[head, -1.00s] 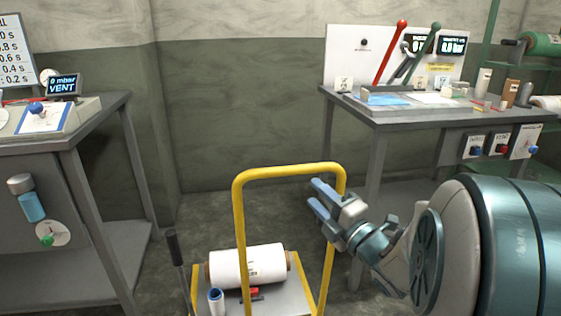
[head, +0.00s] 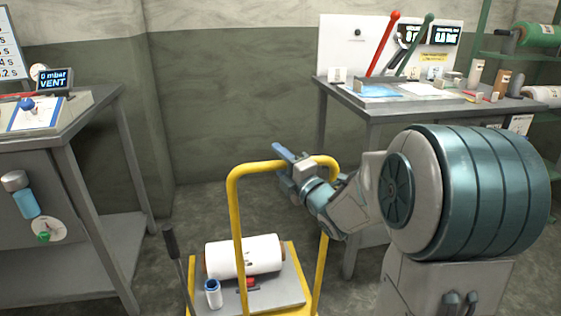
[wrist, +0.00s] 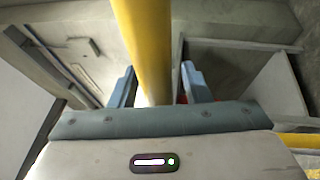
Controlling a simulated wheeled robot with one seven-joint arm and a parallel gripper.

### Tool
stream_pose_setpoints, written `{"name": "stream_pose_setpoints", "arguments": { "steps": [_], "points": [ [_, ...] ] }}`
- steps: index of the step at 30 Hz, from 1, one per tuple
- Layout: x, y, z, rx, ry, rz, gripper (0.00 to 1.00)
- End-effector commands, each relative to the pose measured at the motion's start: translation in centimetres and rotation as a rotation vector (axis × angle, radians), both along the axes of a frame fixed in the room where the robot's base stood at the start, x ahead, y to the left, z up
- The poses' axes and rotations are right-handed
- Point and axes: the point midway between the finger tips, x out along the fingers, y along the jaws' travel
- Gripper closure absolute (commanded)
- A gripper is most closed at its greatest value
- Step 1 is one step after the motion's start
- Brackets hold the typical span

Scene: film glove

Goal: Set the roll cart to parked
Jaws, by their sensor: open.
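The roll cart has a yellow push handle (head: 264,167) and a grey deck (head: 285,290) with yellow edging, and stands on the floor between two benches. A large white roll (head: 243,256) lies on the deck. In the wrist view the yellow bar (wrist: 146,40) runs between the two open blue fingers (wrist: 158,88), with gaps on both sides. Whether a finger touches the bar cannot be told. The cart's wheels are hidden.
A dark lever (head: 172,245) rises at the cart's left side. A grey bench (head: 90,130) is at left, another bench (head: 385,108) at right. Bare floor shows behind the cart.

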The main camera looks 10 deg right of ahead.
Motion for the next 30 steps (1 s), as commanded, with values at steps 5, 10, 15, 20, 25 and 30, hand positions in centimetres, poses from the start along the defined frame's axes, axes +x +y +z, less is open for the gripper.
{"name": "stream_pose_setpoints", "arguments": {
  "steps": [5, 10, 15, 20, 25, 30],
  "points": [
    [0.0, 0.0, 0.0, 0.000, 0.000, 0.000, 0.62],
    [0.0, 0.0, 0.0, 0.000, 0.000, 0.000, 1.00],
    [0.1, 0.0, 0.0, 0.000, 0.000, 0.000, 1.00],
    [0.8, -0.2, -0.1, 0.001, -0.001, -0.003, 1.00],
    [2.8, -0.6, -0.2, 0.002, -0.002, -0.009, 1.00],
    [5.7, -0.8, -0.3, 0.001, -0.003, -0.012, 1.00]
  ]
}}
